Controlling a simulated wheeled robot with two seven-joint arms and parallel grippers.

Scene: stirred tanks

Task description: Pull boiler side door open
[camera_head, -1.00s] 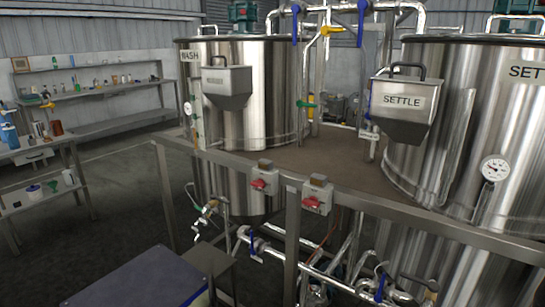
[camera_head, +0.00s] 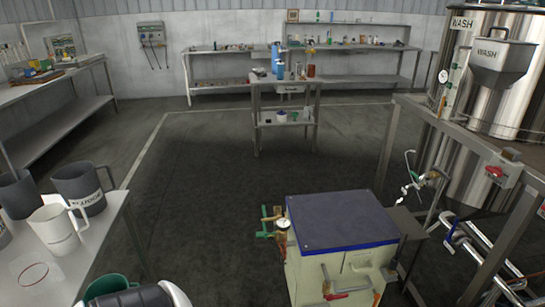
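A cream box with a dark blue-grey lid (camera_head: 338,222) stands at the bottom centre and looks like the boiler. A round gauge (camera_head: 283,223) and green and brass valve fittings are on its left side. Its near face (camera_head: 345,272) carries pipes and a red-handled lever, and its lower part is cut off by the picture edge. I cannot make out which panel is the side door or whether it is open. Neither gripper shows clearly. A white and dark rounded part at the bottom left looks like a piece of my own arm.
A table with mugs and jugs (camera_head: 80,185) stands at the left. The WASH tank (camera_head: 495,110) and its metal frame (camera_head: 388,150) are close on the right. A small shelf table (camera_head: 285,85) stands farther back. The dark floor (camera_head: 220,190) between them is clear.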

